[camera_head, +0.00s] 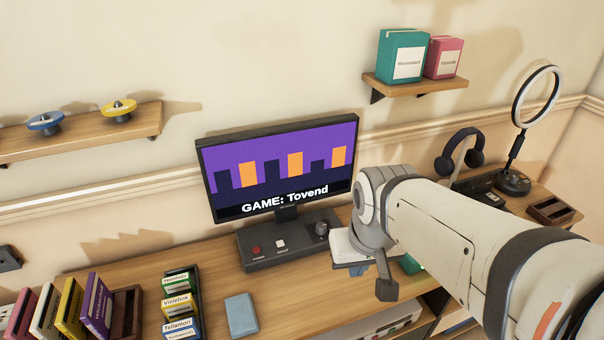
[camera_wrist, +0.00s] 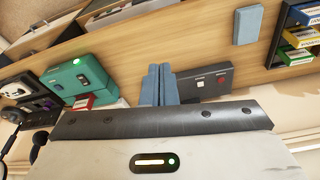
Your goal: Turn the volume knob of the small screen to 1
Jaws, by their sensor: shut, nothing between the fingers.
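In the head view a monitor (camera_head: 280,165) shows "GAME: Tovend". Its dark base box (camera_head: 285,247) has a red button (camera_head: 256,250), a white switch (camera_head: 280,243) and a dark round knob (camera_head: 321,229) at its right end. Only this screen shows, so I cannot tell whether it is the small one. My gripper (camera_wrist: 160,74) is shut and empty in the wrist view. Its blue-grey fingers stand beside the base box (camera_wrist: 206,83) in that picture and cover one end of it. The knob is not clear there, and I cannot tell any contact. The knob's setting is unreadable.
A teal box (camera_wrist: 80,80) with dark controls lies on the desk, mostly behind my arm in the head view. A blue block (camera_head: 241,314), labelled cases (camera_head: 178,304) and upright books (camera_head: 95,308) stand at the left. Headphones (camera_head: 459,150) and a ring lamp (camera_head: 537,97) stand right.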

